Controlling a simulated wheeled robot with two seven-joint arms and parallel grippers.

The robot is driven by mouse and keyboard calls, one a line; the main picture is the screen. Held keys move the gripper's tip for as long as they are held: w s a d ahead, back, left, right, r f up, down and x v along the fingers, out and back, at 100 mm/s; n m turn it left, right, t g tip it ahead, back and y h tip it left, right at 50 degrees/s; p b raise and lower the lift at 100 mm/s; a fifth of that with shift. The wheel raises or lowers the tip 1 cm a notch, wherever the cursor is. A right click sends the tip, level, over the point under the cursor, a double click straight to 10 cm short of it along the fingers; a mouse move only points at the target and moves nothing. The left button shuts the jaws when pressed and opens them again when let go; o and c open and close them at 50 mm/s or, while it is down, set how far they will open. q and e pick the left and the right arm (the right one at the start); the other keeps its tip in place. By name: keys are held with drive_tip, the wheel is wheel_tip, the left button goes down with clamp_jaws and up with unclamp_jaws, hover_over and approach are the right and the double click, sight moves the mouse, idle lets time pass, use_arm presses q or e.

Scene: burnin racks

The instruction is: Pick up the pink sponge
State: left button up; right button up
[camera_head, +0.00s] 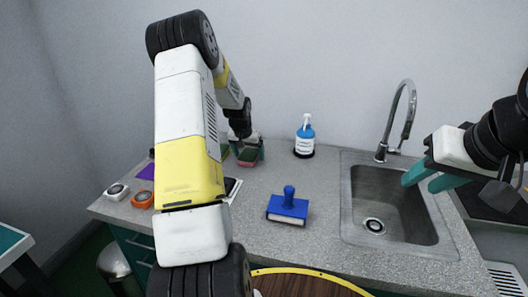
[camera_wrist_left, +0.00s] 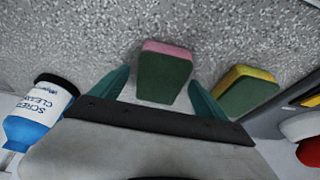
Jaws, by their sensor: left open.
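The pink sponge (camera_wrist_left: 165,76), with a pink layer and a dark green layer, lies on the grey speckled counter. In the left wrist view it is between the two teal fingers of my left gripper (camera_wrist_left: 159,78), with gaps on both sides. My left gripper is open and not closed on it. In the head view the sponge (camera_head: 248,156) shows small at the back of the counter, partly covered by my left gripper (camera_head: 248,147). My right gripper (camera_head: 431,176) is open and empty above the right side of the sink.
A yellow and green sponge (camera_wrist_left: 247,92) lies right of the pink one in the wrist view. The counter between is clear.

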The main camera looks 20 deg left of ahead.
sight(250, 152)
use_arm(q)
drive_tip(key=c, duration=1.4)
drive_tip(key=shift+r, duration=0.4)
wheel_tip(250, 152, up, 4)
drive_tip(key=shift+f, duration=0.25)
drive_tip(key=s+d, duration=0.3)
drive_tip(key=s, duration=0.1)
drive_tip(key=s+d, duration=0.4)
drive_tip(key=s+d+r, duration=0.1)
drive_tip(key=s+d, duration=0.2)
drive_tip(key=d, duration=0.1)
drive_tip(key=shift+s, duration=0.4)
